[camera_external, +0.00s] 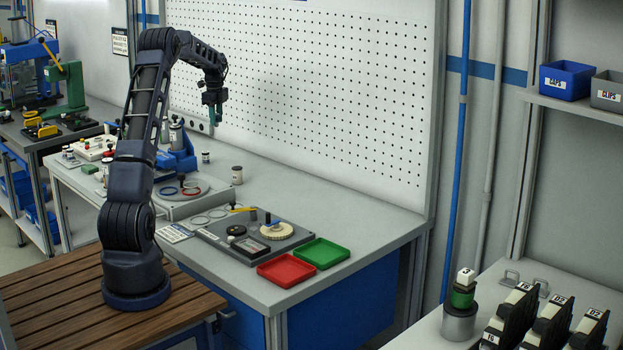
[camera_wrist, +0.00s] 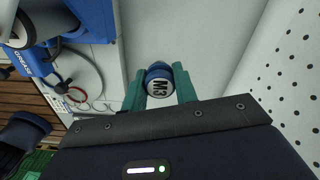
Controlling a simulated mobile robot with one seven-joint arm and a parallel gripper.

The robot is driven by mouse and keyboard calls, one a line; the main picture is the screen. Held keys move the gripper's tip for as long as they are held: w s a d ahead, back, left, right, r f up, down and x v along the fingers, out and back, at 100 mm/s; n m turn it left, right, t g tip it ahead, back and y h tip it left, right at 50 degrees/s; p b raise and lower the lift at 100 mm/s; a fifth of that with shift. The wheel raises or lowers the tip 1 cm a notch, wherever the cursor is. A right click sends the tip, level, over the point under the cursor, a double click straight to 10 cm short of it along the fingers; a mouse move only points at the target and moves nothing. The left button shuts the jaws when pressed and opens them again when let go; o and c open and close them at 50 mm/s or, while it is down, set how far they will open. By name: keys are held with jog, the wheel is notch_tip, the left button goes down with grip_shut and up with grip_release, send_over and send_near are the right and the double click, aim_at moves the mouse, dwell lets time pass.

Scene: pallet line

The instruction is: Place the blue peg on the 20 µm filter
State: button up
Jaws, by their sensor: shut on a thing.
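My gripper (camera_external: 212,118) is raised above the workbench in front of the pegboard, pointing down. In the wrist view its two green fingers (camera_wrist: 159,90) are shut on a round blue peg (camera_wrist: 151,70) with a white, lettered end face. The peg is clear of the bench; in the external view it is too small to make out. No 20 µm marking is legible, so I cannot tell which part is the filter.
A red tray (camera_external: 288,271) and a green tray (camera_external: 319,254) sit at the bench's front right. The bench's back right is clear.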

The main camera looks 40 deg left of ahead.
notch_tip(320, 180, up, 6)
send_over(237, 168)
notch_tip(237, 168, down, 19)
jog(key=shift+f, duration=0.1)
dwell(0.4)
jog(key=o, duration=1)
jog(key=shift+f, duration=0.15)
